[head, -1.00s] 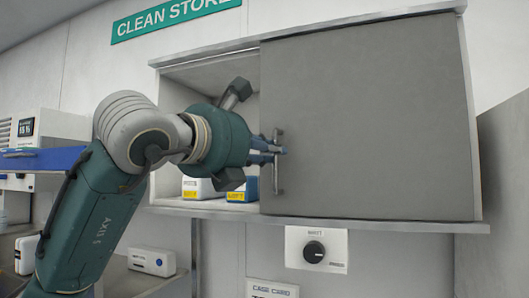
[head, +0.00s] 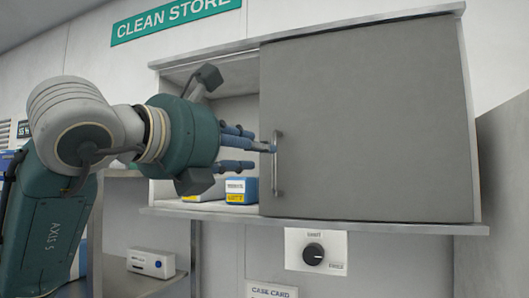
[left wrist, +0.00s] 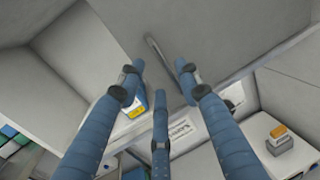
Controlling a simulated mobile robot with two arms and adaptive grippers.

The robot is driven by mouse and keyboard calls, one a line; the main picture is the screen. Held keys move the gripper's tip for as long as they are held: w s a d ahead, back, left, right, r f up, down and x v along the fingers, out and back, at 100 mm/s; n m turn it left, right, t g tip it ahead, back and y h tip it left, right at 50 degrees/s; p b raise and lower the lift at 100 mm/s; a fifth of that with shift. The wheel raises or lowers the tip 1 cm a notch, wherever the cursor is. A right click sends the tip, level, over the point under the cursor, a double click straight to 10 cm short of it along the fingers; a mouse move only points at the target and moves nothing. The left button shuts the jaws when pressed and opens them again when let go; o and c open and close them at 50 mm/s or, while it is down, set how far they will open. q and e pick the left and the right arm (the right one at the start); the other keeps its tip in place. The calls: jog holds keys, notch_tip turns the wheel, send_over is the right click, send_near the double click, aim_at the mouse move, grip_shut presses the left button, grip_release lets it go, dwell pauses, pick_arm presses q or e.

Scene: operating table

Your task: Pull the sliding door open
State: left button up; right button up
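The grey sliding door (head: 370,130) covers the right part of the wall cabinet (head: 310,222). The left part of the cabinet stands uncovered. A vertical bar handle (head: 279,180) sits near the door's left edge; it also shows in the left wrist view (left wrist: 158,54). My left gripper (head: 260,148) is just left of the handle, with its blue fingers spread. One fingertip overlaps the handle in the head view; I cannot tell whether it touches. My right gripper is not in view.
A dial panel (head: 315,251) is on the wall below. A white device (head: 151,263) rests on a lower shelf at left.

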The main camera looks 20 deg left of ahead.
pick_arm(q)
jog(key=v, duration=0.6)
dwell(0.3)
